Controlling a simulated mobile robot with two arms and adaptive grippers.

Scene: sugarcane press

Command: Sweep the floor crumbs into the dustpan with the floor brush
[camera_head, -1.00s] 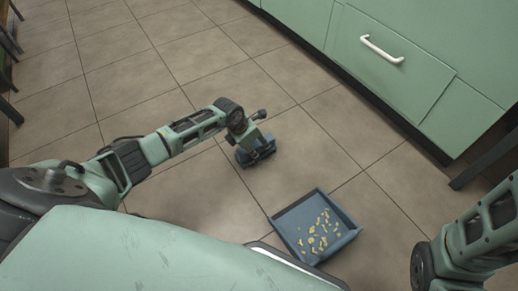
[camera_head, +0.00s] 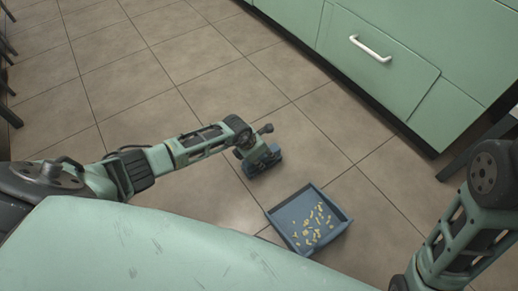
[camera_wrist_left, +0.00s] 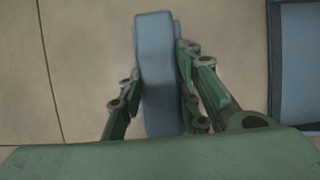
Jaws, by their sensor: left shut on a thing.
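A blue-grey dustpan (camera_head: 283,212) lies on the floor in the head view, with several yellow crumbs (camera_head: 316,219) inside it. Its edge also shows at the right of the left wrist view (camera_wrist_left: 303,62). My left gripper (camera_head: 261,158) is low over the floor, just behind the dustpan and slightly left of it. It is shut on the blue-grey floor brush (camera_wrist_left: 157,70), with fingers on both sides of it in the left wrist view. The brush also shows low at the floor in the head view (camera_head: 262,168), apart from the dustpan. My right gripper is out of view.
Green cabinets with a drawer and white handle (camera_head: 370,48) stand at the upper right. Dark furniture legs (camera_head: 8,108) show at the left edge. The tiled floor (camera_head: 150,85) is clear, with no crumbs visible outside the dustpan.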

